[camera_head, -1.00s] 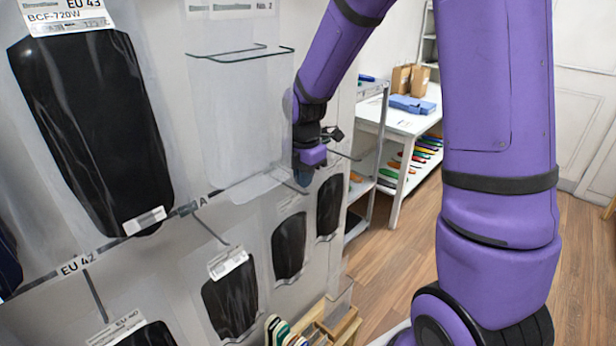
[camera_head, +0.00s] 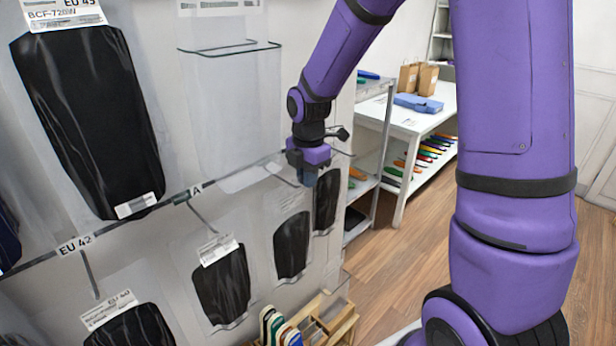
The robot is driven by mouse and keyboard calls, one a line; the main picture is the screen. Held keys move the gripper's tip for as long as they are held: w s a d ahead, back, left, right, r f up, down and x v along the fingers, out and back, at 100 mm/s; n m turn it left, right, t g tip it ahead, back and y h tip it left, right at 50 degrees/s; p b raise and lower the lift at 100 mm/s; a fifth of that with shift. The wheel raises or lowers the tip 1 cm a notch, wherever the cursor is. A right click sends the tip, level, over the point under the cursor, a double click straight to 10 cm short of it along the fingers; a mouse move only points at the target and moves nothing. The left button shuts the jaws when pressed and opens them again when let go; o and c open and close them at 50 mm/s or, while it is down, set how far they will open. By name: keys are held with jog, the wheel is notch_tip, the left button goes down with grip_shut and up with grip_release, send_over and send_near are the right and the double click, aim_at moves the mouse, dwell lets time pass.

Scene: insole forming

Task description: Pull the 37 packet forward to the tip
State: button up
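My purple gripper (camera_head: 308,178) is at the right part of the display wall, in front of the packets. Its fingers point down and are too small to tell whether they are open or shut. Packets with black insoles hang on hooks: a large one (camera_head: 90,115) at upper left, a smaller one (camera_head: 222,285) at lower middle, and two more (camera_head: 291,243) and (camera_head: 326,198) further right, below my gripper. I cannot read a 37 on any packet label. The legible labels read EU 43, EU 42 and EU 40.
An empty clear packet or pocket (camera_head: 235,120) hangs on a wire hook. A wooden box (camera_head: 330,325) with coloured insoles stands at the bottom. A white table (camera_head: 435,118) with shelves is behind at right. Wooden floor is open between.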

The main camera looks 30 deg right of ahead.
jog(key=o, duration=0.3)
jog(key=shift+o, duration=0.2)
jog(key=shift+r, duration=0.1)
notch_tip(320, 180, up, 11)
jog(key=shift+f, duration=0.2)
jog(key=shift+s, duration=0.1)
dwell(0.4)
jog(key=s+r+m+t, duration=0.2)
jog(key=s+r+m, duration=0.2)
jog(key=s+m, duration=0.6)
jog(key=s+d+r+m+t, duration=0.1)
jog(key=s+r+m+t, duration=0.2)
jog(key=s+m, duration=0.8)
jog(key=shift+s+d+r+m, duration=0.3)
jog(key=shift+s+r, duration=0.95)
jog(key=shift+s, duration=0.5)
